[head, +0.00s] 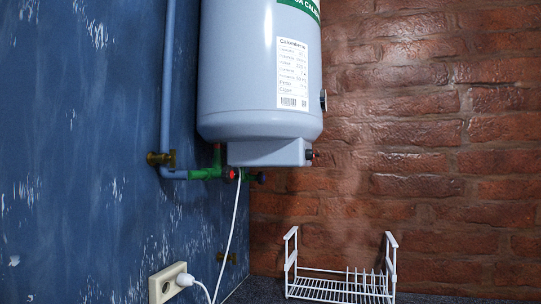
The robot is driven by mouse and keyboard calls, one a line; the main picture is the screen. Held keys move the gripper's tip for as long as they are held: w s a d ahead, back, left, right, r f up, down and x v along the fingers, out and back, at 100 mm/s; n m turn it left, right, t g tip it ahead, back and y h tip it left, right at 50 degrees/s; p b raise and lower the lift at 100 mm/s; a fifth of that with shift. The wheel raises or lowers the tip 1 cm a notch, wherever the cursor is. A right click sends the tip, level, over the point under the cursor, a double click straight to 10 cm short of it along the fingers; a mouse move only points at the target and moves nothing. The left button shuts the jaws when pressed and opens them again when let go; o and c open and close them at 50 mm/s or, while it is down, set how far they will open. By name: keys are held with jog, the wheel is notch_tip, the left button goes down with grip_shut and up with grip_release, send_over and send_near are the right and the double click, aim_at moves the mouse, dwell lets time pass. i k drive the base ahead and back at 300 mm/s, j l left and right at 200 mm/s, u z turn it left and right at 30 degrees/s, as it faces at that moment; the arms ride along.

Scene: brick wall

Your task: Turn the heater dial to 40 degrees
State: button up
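The heater (235,75) is a white-grey upright tank on the wall in the upper middle of the head view; its top is cut off by the frame. A box-shaped part (270,152) juts from its underside. A small dark knob with a reddish tip (312,154) sits on the right end of that box. A dark round part (323,100), seen edge-on, sticks out of the tank's right side. I cannot tell which of these is the dial, and no degree marks can be read. My gripper is not in view.
A blue pipe (167,80) runs down the blue wall to a brass fitting and green valves (205,173) under the heater. A white cable (232,235) leads to a plug in a wall socket (168,284). A white dish rack (335,285) stands below right.

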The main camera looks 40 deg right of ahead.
aim_at(309, 153)
jog(key=i+l+z, duration=0.1)
jog(key=z, duration=0.25)
jog(key=i+l+z, duration=0.1)
jog(key=z, duration=0.25)
jog(key=i, duration=0.05)
